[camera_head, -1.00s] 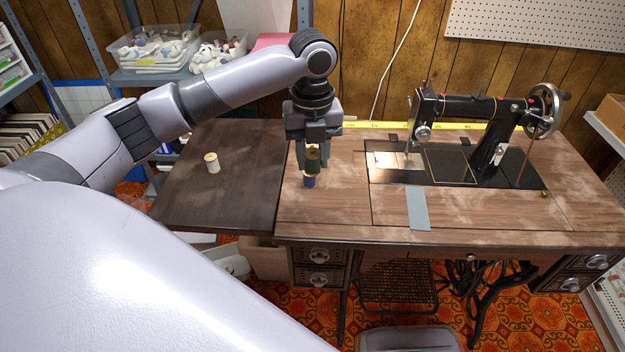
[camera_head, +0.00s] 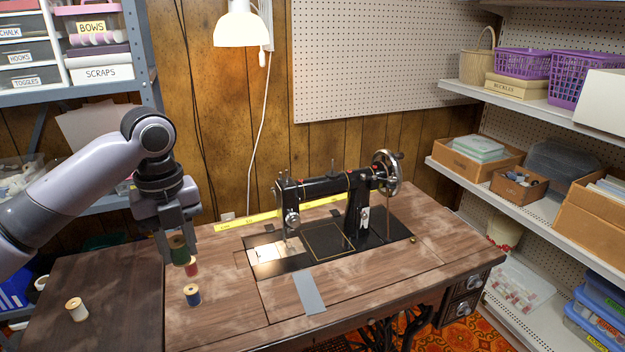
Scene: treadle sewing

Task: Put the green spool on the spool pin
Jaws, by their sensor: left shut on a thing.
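The green spool (camera_head: 178,248) is between the fingers of my left gripper (camera_head: 177,237), which is shut on it. The gripper points down and the spool is upright, seen in front of the left part of the sewing table (camera_head: 225,315). The black sewing machine (camera_head: 330,187) stands to the right, well apart from the gripper. A thin upright pin (camera_head: 333,164) shows on top of its arm, and other thin posts stand near its left end; I cannot tell for sure which is the spool pin. My right gripper is not in view.
A red spool (camera_head: 191,267) and a blue spool (camera_head: 193,295) stand on the table close to the gripper. A cream spool (camera_head: 77,310) stands on the dark left leaf. A yellow ruler (camera_head: 250,222) lies behind the machine and a grey strip (camera_head: 309,292) in front.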

